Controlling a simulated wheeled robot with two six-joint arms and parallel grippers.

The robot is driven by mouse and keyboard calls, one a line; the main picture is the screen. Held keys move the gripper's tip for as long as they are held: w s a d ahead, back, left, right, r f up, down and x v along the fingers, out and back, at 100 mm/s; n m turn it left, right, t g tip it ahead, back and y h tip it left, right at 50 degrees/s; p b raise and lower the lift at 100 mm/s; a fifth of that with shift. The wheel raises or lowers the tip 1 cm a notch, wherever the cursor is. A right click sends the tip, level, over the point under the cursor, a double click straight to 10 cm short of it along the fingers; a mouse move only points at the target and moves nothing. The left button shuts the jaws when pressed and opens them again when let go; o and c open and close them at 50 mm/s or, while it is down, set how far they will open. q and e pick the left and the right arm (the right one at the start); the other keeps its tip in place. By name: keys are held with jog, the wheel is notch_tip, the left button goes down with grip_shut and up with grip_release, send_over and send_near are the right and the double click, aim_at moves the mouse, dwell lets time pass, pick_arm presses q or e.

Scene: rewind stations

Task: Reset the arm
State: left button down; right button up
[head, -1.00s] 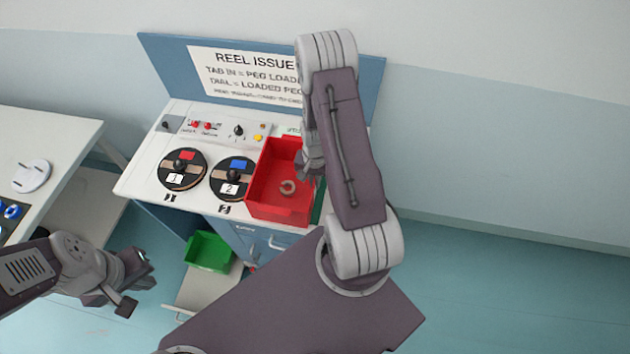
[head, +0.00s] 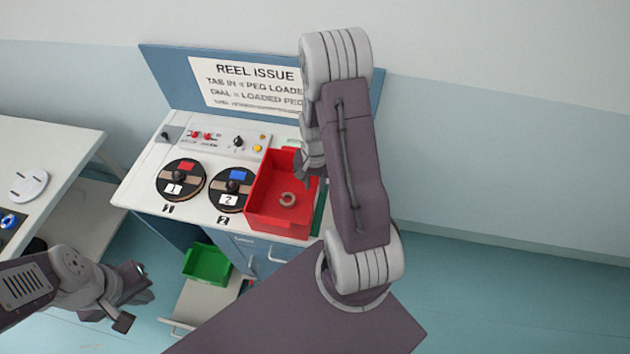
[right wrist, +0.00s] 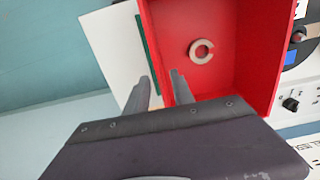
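My right arm reaches over the reel issue station. Its gripper (right wrist: 160,75) is open, with two separated grey fingers and nothing seen held. In the right wrist view one side wall of the red bin (right wrist: 255,85) runs between the fingers; I cannot tell if they touch it. My left gripper (head: 140,298) is open and empty at lower left, away from the station.
Two black reels, numbered 1 (head: 181,193) and 2 (head: 218,188), sit left of the bin, below a control panel (head: 220,141). A green bin (head: 207,264) stands low before the station. A white table (head: 50,145) is at left. Floor at right is clear.

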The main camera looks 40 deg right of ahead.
jog(key=shift+r, duration=1.8)
